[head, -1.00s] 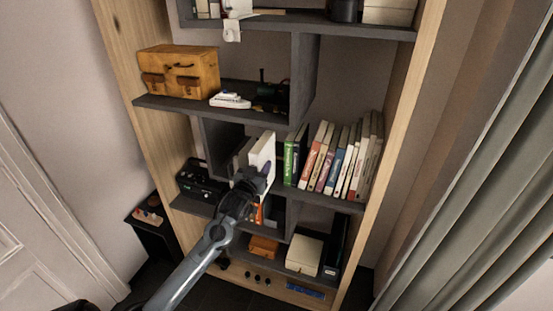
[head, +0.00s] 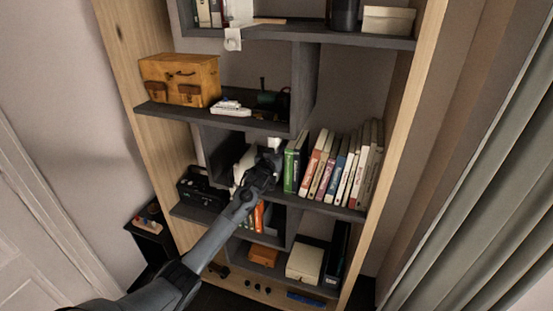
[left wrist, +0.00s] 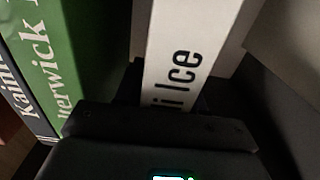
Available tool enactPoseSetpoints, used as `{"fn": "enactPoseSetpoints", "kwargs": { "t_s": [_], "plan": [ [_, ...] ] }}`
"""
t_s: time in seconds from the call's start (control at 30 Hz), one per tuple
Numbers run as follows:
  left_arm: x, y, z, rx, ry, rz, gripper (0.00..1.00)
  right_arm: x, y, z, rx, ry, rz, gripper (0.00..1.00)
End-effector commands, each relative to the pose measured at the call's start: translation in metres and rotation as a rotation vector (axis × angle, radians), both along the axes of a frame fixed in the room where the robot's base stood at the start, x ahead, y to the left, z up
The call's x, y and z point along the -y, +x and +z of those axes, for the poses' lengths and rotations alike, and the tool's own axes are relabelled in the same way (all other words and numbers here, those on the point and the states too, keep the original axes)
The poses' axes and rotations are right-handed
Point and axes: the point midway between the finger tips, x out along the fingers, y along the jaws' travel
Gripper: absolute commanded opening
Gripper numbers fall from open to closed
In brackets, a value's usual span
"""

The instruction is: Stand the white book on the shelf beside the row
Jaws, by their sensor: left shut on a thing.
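My left gripper (head: 262,172) is at the middle shelf, at the left end of the row of books (head: 338,168), and is shut on the white book. The top of the white book (head: 274,143) shows just past the gripper; the arm hides its lower part. In the left wrist view the white book's spine (left wrist: 178,65) is close up, roughly upright, with black lettering. A green book (left wrist: 75,55) of the row stands to its left there, with a dark gap between. I cannot tell whether the white book touches the shelf board. My right gripper is out of view.
A pale upright item (head: 244,162) stands just left of the gripper. A black device (head: 202,188) sits lower left. Orange books (head: 258,216) stand below.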

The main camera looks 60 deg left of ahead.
Motion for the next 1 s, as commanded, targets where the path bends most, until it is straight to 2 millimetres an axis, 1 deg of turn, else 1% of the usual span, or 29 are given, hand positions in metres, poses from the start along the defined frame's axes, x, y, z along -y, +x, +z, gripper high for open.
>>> {"fn": "enactPoseSetpoints", "kwargs": {
  "t_s": [0.07,0.23,0.33,0.73,0.77,0.9,0.93,1.0],
  "plan": [
    [0.000,0.000,-0.003,0.003,0.002,0.000,0.00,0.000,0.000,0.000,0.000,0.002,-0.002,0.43],
    [-0.001,0.000,-0.022,0.002,0.002,0.002,0.00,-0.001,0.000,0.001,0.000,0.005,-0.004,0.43],
    [0.000,0.000,-0.029,0.005,0.003,0.001,0.00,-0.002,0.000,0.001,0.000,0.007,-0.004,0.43],
    [0.000,0.000,-0.033,0.005,0.003,0.001,0.00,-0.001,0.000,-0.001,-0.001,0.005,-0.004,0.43],
    [0.000,0.000,-0.037,-0.001,-0.001,0.001,0.40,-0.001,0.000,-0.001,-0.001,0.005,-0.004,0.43],
    [0.000,0.000,-0.036,-0.001,-0.001,0.000,0.61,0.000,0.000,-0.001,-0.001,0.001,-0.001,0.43],
    [0.000,0.000,-0.036,0.000,0.000,0.000,0.64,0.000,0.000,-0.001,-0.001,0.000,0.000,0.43],
    [0.000,0.000,-0.036,0.000,0.000,0.000,0.64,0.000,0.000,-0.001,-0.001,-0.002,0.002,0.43]
  ]
}}
